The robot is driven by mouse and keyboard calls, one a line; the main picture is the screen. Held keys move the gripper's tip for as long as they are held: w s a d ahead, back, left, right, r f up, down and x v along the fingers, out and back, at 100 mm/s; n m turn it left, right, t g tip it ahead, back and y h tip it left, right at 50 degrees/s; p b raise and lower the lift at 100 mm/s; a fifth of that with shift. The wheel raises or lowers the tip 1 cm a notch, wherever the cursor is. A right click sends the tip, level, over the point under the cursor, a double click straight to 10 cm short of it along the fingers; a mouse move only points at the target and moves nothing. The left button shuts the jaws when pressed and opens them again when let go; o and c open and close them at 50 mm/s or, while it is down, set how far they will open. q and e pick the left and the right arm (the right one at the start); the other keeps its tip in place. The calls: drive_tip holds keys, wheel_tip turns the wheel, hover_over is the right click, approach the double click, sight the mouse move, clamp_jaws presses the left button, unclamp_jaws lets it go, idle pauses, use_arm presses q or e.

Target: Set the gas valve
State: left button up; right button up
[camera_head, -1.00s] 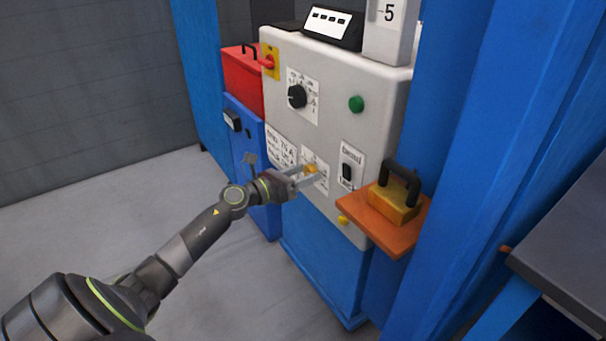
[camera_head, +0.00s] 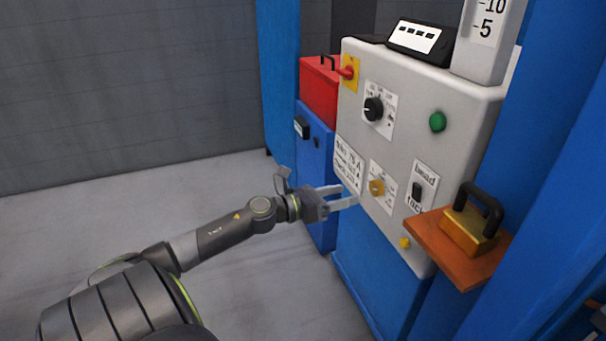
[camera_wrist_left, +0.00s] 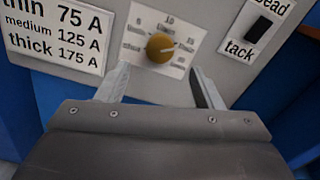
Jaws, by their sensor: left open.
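The gas valve looks to be the yellow knob (camera_head: 376,187) on a white dial plate, low on the front of the grey panel (camera_head: 410,150). In the left wrist view the knob (camera_wrist_left: 160,47) shows on its numbered dial, with a pale pointer mark toward the right. My left gripper (camera_head: 345,197) is open and empty, just left of the knob in the head view. In the left wrist view its two fingers (camera_wrist_left: 160,85) stand apart below the knob and do not touch it. My right gripper is not in view.
The panel also carries a black knob (camera_head: 373,109), a green button (camera_head: 437,121), a bead/tack switch (camera_head: 417,191) and a red-and-yellow switch (camera_head: 349,73). An orange shelf with a yellow block (camera_head: 468,232) juts out at right. Grey floor (camera_head: 270,290) lies open at left.

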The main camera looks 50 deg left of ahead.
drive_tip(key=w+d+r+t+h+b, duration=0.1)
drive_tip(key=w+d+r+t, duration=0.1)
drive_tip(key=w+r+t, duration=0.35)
use_arm(q)
drive_tip(key=p+v, duration=0.4)
drive_tip(key=v, duration=0.5)
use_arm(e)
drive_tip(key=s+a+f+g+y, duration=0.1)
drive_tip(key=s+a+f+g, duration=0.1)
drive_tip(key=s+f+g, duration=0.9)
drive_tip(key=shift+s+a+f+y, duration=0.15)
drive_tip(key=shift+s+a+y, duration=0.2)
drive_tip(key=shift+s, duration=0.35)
use_arm(q)
drive_tip(key=shift+s, duration=0.1)
